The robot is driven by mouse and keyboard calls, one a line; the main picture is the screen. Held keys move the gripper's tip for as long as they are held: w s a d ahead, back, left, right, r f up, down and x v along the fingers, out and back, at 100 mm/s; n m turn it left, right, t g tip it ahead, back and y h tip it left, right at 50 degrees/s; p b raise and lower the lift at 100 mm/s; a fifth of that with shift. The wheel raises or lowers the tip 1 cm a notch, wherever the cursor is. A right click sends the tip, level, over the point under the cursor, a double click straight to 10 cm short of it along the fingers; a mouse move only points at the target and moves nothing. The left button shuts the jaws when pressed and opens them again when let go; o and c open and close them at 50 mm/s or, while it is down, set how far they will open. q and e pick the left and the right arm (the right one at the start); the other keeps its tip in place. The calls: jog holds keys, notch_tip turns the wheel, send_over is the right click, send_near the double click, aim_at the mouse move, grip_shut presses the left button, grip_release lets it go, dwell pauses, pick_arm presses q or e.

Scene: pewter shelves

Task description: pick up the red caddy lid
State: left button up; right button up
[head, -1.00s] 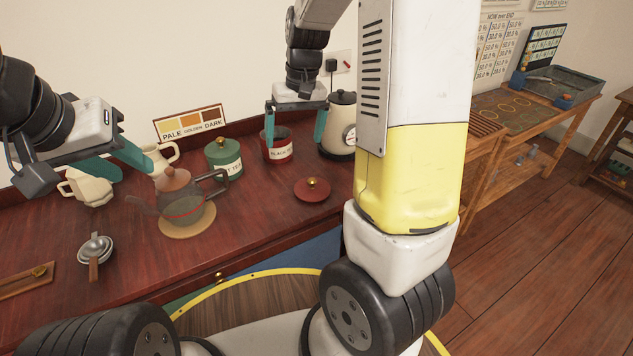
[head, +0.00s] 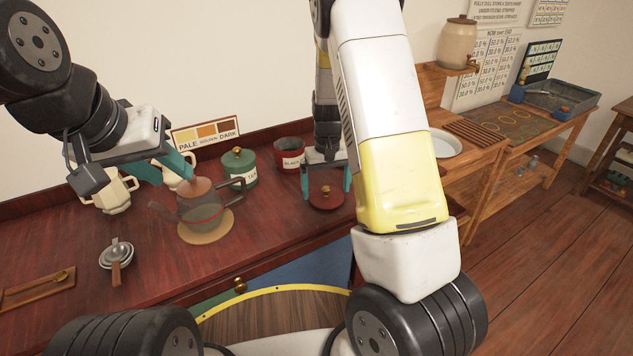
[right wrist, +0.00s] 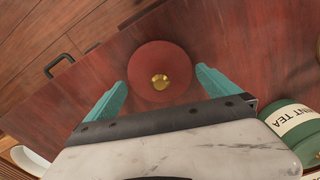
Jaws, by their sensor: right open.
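The red caddy lid (head: 322,203), a round disc with a brass knob, lies on the dark red counter. It also shows in the right wrist view (right wrist: 150,60). My right gripper (head: 327,193) is open above the lid, with one teal finger on each side of it. In the right wrist view the fingers (right wrist: 160,80) flank the lid and its brass knob, with gaps on both sides. The red caddy (head: 289,158) stands without a lid behind it, partly hidden by my right arm. My left gripper (head: 168,175) appears open and empty near the teapot.
A grey teapot (head: 203,215) stands on a round mat left of the lid. A green caddy (head: 238,168) is behind it, close to the red caddy. Counter in front of the lid is clear.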

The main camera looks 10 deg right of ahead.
jog(key=shift+f, duration=0.15)
jog(key=c, duration=2.2)
jog(key=shift+s+f, duration=0.1)
jog(key=shift+s, duration=0.1)
